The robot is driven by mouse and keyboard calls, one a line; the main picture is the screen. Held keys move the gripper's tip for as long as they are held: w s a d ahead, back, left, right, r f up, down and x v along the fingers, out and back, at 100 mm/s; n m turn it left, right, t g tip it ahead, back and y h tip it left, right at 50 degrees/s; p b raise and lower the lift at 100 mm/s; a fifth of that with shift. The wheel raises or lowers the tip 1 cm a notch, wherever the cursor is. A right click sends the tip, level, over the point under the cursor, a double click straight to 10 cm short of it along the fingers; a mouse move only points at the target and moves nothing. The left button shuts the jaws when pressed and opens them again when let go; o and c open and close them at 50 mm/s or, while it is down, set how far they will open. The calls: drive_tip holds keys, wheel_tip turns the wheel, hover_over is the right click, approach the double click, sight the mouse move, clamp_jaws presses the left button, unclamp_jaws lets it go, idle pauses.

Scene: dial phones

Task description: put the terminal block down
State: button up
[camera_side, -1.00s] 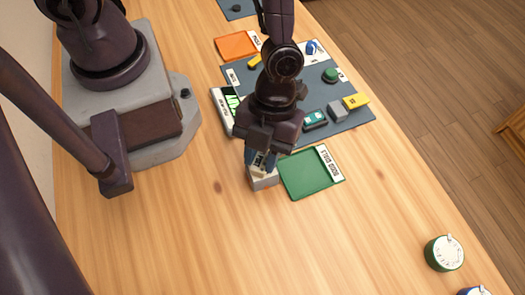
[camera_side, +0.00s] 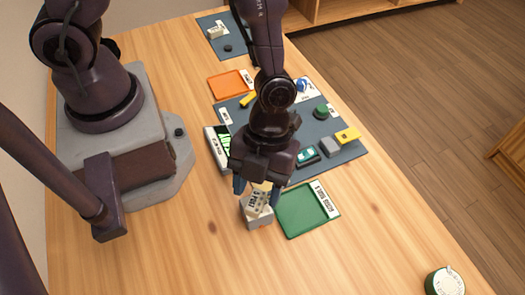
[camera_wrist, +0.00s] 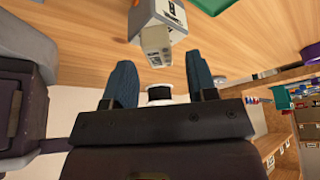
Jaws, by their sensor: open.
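The terminal block appears to be the small beige piece with dark lettering (camera_side: 257,201), between and just below my fingers. It looks tilted and rests on or against a pale grey box (camera_side: 259,222) on the wooden table, left of the green tray (camera_side: 305,212). My gripper (camera_side: 257,190) is open, with a blue finger on either side of the piece. In the wrist view the spread fingers (camera_wrist: 160,65) show a gap, with the beige-grey piece (camera_wrist: 157,43) beyond them, next to the grey-white box (camera_wrist: 152,20). Whether a finger touches it I cannot tell.
A dark mat (camera_side: 332,162) behind the green tray holds a grey block (camera_side: 330,147), a yellow piece (camera_side: 347,135) and a green button (camera_side: 321,112). An orange tray (camera_side: 230,84) lies farther back. A green-edged dial (camera_side: 444,282) stands front right. Bare table lies in front.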

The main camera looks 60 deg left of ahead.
drive_tip(key=w+a+r+n+t+y, duration=0.1)
drive_tip(key=w+a+r+n+t, duration=0.15)
drive_tip(key=a+r+n, duration=0.55)
drive_tip(key=w+a+r+n+t+y, duration=0.1)
drive_tip(key=w+a+r+n+t, duration=0.25)
drive_tip(key=r, duration=0.75)
drive_tip(key=s+a+r+n+t, duration=0.1)
drive_tip(key=s+a+r+n, duration=0.1)
drive_tip(key=a+r+n, duration=0.2)
drive_tip(key=s+a+r+n+t+y, duration=0.1)
drive_tip(key=s+a+r+n, duration=0.2)
drive_tip(key=n, duration=0.8)
drive_tip(key=shift+a+r+t, duration=0.4)
drive_tip(key=shift+a+r, duration=0.55)
drive_tip(key=shift+a, duration=0.25)
drive_tip(key=shift+n, duration=0.25)
